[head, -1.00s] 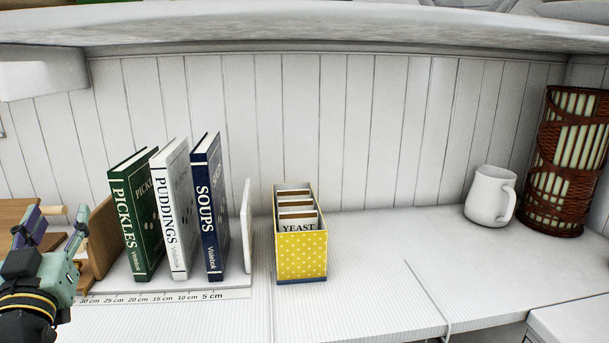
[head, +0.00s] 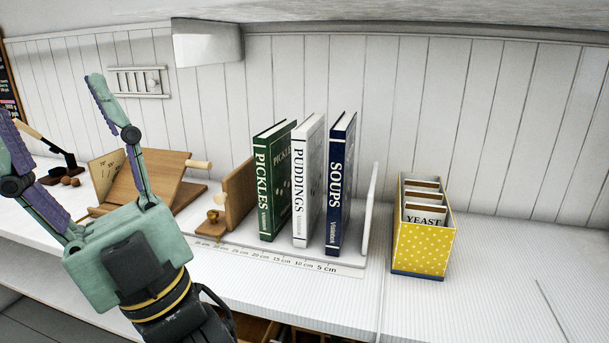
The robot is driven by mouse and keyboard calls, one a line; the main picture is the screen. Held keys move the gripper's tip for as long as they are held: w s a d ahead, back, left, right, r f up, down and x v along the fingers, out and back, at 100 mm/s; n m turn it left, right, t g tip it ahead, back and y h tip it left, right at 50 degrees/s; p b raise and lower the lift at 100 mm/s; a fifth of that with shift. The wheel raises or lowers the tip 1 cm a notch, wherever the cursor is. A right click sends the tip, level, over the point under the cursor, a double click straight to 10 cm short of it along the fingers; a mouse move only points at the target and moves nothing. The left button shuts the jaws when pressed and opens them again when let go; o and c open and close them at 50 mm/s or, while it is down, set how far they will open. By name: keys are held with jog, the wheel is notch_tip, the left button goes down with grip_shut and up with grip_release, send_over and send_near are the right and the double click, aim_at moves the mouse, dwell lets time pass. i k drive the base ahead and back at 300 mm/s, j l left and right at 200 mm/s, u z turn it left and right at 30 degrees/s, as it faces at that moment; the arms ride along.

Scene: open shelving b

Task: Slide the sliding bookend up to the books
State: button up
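The sliding bookend (head: 238,195) is a brown wooden upright with a small brass knob (head: 213,215) at its foot. It stands on the left part of a white base with a centimetre scale (head: 290,260). To its right stand three upright books: green PICKLES (head: 272,185), white PUDDINGS (head: 308,185) and blue SOUPS (head: 340,185). A small gap shows between the bookend and PICKLES. A white fixed end plate (head: 369,215) stands right of SOUPS. My gripper (head: 55,105) is open and empty, fingers spread wide, left of the bookend and nearer the camera.
A yellow dotted box of cards marked YEAST (head: 424,240) stands right of the base. A wooden stand (head: 170,175) lies left of the bookend, behind my gripper. The counter at far right (head: 520,270) is clear. A white shelf (head: 400,18) hangs above.

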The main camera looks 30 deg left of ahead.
aim_at(239, 195)
jog(key=u, duration=1.3)
